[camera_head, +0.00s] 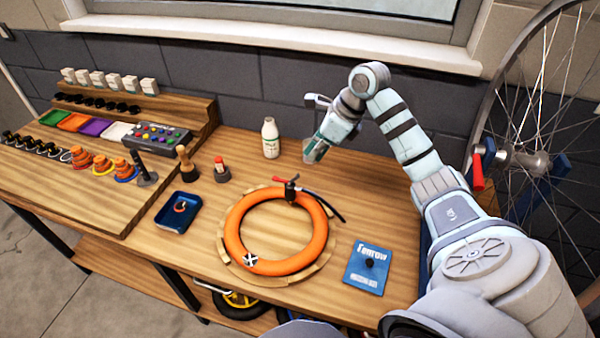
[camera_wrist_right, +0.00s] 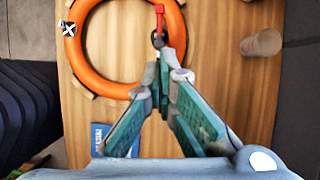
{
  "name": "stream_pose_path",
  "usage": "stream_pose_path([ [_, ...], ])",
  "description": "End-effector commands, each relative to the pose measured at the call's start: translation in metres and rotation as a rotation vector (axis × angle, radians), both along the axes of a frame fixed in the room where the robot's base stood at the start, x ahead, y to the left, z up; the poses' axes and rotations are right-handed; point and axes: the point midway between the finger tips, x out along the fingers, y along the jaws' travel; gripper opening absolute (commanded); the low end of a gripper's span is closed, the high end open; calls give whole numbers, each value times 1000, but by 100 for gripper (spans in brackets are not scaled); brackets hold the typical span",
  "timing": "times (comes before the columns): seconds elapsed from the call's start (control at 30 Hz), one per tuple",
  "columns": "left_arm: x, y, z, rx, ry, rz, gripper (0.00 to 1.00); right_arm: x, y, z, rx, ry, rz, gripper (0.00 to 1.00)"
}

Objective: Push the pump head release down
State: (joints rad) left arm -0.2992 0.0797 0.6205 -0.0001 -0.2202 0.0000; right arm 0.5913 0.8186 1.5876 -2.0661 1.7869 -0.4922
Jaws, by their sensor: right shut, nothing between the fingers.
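The pump head (camera_head: 291,190) is a small black fitting on the far rim of the orange tyre (camera_head: 234,222). Its red release lever (camera_head: 278,179) sticks out to the left and looks raised, and a black hose (camera_head: 325,205) runs off to the right. My right gripper (camera_head: 314,155) is shut and empty above the bench, beyond and to the right of the pump head, apart from it. In the right wrist view the shut fingertips (camera_wrist_right: 168,62) lie just below the black pump head (camera_wrist_right: 158,38) and red lever (camera_wrist_right: 159,18) in the picture. My left gripper is out of view.
A blue Tenrow packet (camera_head: 367,268) lies right of the tyre. A blue tray (camera_head: 178,212) lies left. A wheel (camera_head: 535,150) stands far right.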

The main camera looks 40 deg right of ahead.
Motion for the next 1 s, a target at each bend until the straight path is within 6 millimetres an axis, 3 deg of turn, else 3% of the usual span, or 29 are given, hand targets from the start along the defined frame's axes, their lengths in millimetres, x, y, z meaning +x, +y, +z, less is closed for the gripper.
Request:
stream_pose_path([
  [0.27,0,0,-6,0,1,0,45,2,1,-8,3,0,-1,0],
  [0.7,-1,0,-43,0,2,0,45,21,15,-58,5,-2,1,0],
  [1.0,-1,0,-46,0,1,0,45,25,17,-64,3,-1,1,0],
])
